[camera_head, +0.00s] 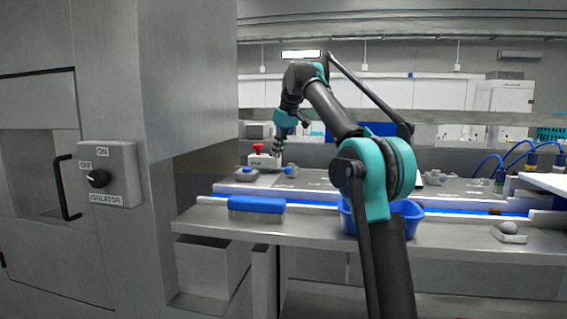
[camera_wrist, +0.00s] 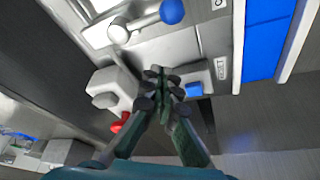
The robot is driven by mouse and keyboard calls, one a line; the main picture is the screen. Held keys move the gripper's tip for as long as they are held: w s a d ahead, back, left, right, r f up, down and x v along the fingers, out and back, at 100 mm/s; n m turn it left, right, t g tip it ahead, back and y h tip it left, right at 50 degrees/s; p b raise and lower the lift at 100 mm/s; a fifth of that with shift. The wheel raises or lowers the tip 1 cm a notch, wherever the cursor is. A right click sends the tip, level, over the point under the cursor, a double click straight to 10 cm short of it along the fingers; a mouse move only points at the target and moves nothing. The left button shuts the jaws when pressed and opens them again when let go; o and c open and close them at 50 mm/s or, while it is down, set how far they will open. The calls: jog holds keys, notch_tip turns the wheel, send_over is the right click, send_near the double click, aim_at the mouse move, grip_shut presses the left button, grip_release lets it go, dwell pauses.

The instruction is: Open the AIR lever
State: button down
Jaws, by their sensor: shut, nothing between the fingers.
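In the wrist view, a lever with a blue ball knob (camera_wrist: 172,11) on a pale arm reaches from a round white hub (camera_wrist: 119,31) at the top; I take it for the AIR lever, but I can read no AIR label. It also shows in the head view as a small blue knob (camera_head: 291,171) on the back bench. My gripper (camera_wrist: 160,80) is shut and empty, its fingertips apart from the knob and below it in the wrist picture. In the head view my gripper (camera_head: 279,148) hangs beside the red-topped box, behind the knob.
A white box (camera_head: 263,161) with a red button (camera_head: 258,147) stands close to my gripper. A grey box with a blue button (camera_wrist: 194,90) lies right of my fingertips in the wrist view. A blue-topped block (camera_head: 256,205) and blue tray (camera_head: 347,216) are in front. An isolator switch (camera_head: 99,178) is far left.

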aim_at(289, 172)
jog(key=x, duration=0.3)
jog(key=shift+f, duration=0.15)
jog(key=shift+s+d, duration=0.85)
jog(key=shift+s+d+f, duration=0.25)
jog(key=shift+s+d, duration=0.3)
